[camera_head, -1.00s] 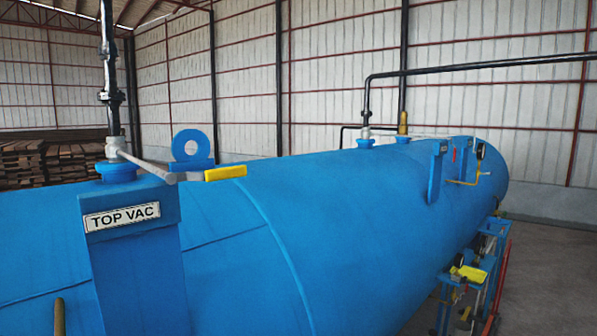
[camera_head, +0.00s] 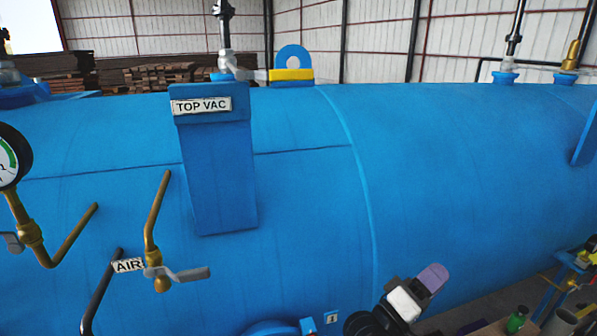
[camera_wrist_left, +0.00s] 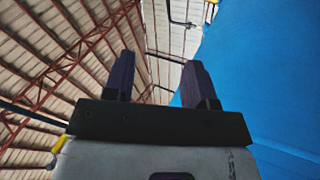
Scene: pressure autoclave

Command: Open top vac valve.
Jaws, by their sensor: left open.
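The top vac valve (camera_head: 228,62) stands on the blue tank behind the TOP VAC sign (camera_head: 201,105). Its lever has a yellow grip (camera_head: 291,74) and points right, in front of a blue lifting ring. My left gripper (camera_head: 433,278) is low in the head view, in front of the tank, well below and to the right of the lever, touching nothing visible. In the left wrist view its two dark purple fingers (camera_wrist_left: 158,72) are apart with nothing between them. The lever is not recognisable in that view. My right gripper is not in view.
The large blue tank (camera_head: 300,190) fills most of the head view. A gauge (camera_head: 10,155) and brass pipes stick out at the left, with an AIR valve lever (camera_head: 180,274). The blue post (camera_head: 215,175) carries the sign. Open air lies above the tank.

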